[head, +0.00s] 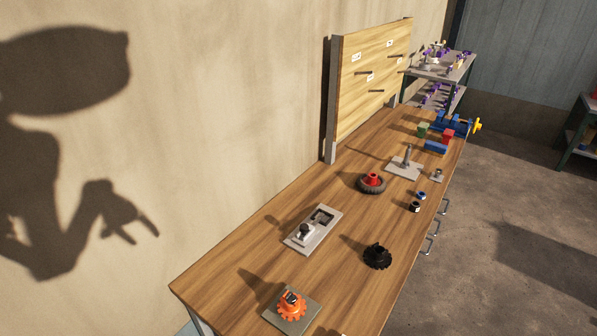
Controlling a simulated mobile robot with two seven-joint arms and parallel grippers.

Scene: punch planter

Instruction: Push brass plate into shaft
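A grey metal base with an upright shaft (408,155) stands on the wooden workbench (345,246), toward its far half. A small grey piece with a short post (437,175) stands to the right of it. I cannot make out a clearly brass-coloured plate in this view. Neither of my grippers is in view; only a shadow with an arm and gripper shape falls on the left wall.
On the bench are an orange gear on a plate (291,306), a grey fixture (313,231), a black gear (377,256), a wheel with a red hub (371,183), small nuts, coloured blocks and a blue vise (455,124).

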